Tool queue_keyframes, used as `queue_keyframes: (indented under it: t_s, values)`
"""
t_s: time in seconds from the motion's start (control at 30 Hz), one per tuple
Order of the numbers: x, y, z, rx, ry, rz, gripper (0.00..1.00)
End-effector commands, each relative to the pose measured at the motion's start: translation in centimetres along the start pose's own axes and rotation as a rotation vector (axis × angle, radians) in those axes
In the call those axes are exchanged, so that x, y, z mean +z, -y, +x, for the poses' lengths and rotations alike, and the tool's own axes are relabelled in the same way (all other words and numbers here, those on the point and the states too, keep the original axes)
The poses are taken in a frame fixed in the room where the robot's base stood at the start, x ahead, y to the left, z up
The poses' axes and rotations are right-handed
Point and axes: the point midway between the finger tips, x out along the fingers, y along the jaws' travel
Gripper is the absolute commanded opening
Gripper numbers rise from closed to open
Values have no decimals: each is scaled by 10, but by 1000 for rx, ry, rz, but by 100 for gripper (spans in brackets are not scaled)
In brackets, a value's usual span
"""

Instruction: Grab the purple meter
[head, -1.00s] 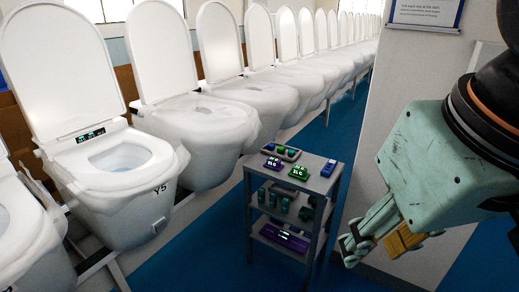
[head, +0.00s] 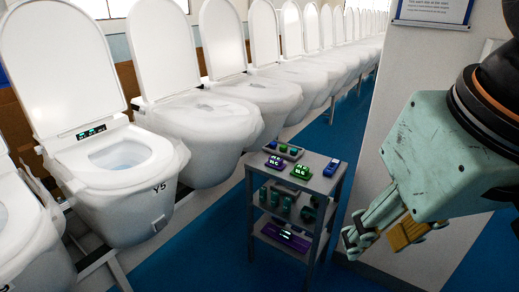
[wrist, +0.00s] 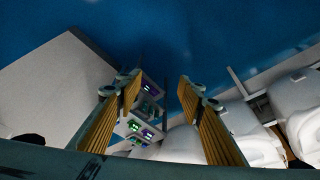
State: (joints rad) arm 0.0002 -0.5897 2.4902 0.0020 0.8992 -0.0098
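A small purple meter with a lit display (head: 275,162) lies on the top shelf of a grey cart, left of a green meter (head: 301,171). The purple meter also shows in the wrist view (wrist: 147,134), beyond my left finger. My gripper (head: 385,240) hangs to the right of the cart, apart from it, pointing down and left. In the wrist view, my gripper (wrist: 158,82) has its two yellow-padded fingers wide apart with nothing between them.
The grey cart's top shelf (head: 318,161) also holds a tray with buttons (head: 284,151) and a blue item (head: 331,167). Its lower shelves hold green items and a larger purple device (head: 285,237). Toilets (head: 125,175) line the left; a white wall (head: 385,110) stands behind. Blue floor is open.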

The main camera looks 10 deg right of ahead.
Motion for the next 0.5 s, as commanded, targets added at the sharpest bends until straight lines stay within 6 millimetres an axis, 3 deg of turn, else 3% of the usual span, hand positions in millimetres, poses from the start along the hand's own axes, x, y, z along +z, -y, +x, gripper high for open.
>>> queue_keyframes:
  t_s: [0.27,0.5]
  values:
    - [-35,3,-3,-14,10,-34,35]
    - [-85,7,-4,-33,18,-86,35]
